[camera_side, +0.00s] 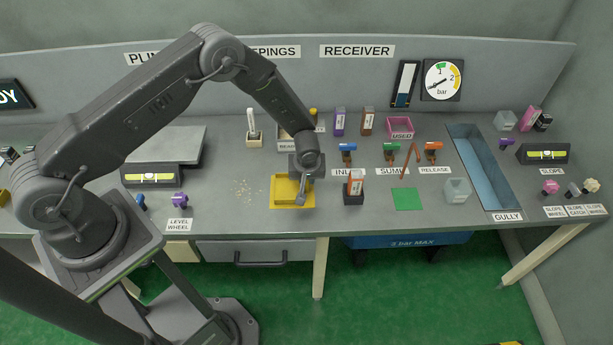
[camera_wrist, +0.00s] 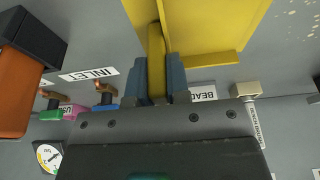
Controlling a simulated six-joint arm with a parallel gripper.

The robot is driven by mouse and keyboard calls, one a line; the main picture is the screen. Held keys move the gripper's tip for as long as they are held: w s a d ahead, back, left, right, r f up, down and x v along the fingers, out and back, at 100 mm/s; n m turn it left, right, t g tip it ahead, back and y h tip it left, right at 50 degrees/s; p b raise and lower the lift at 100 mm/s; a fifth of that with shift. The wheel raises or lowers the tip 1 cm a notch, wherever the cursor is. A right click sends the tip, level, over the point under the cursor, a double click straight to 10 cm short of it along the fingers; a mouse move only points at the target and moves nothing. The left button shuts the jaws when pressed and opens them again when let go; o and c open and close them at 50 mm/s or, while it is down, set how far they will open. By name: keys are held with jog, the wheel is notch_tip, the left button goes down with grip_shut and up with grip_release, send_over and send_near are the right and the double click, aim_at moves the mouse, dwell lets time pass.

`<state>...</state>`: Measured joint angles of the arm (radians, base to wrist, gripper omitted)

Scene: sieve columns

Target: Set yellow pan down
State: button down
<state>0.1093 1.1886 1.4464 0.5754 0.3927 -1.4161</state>
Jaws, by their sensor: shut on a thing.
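The yellow pan (camera_side: 284,187) is at the front middle of the bench, low at the bench top. A flat yellow area shows around its front edge; I cannot tell whether the pan touches the surface. My gripper (camera_side: 304,196) is at the pan's right side and hides part of it. In the wrist view my gripper (camera_wrist: 158,80) is shut on the pan's narrow yellow handle, and the pan (camera_wrist: 210,22) extends beyond the fingers.
Pale crumbs (camera_side: 246,190) lie left of the pan. A dark block with an orange-and-white upright piece (camera_side: 355,186) stands close on the right. A green square (camera_side: 408,199) and a clear box (camera_side: 457,190) are farther right. A beads tray stands behind.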

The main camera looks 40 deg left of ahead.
jog(key=shift+f, duration=0.15)
jog(key=c, duration=1.1)
grip_release()
jog(key=v, duration=1.2)
jog(key=shift+r, duration=0.25)
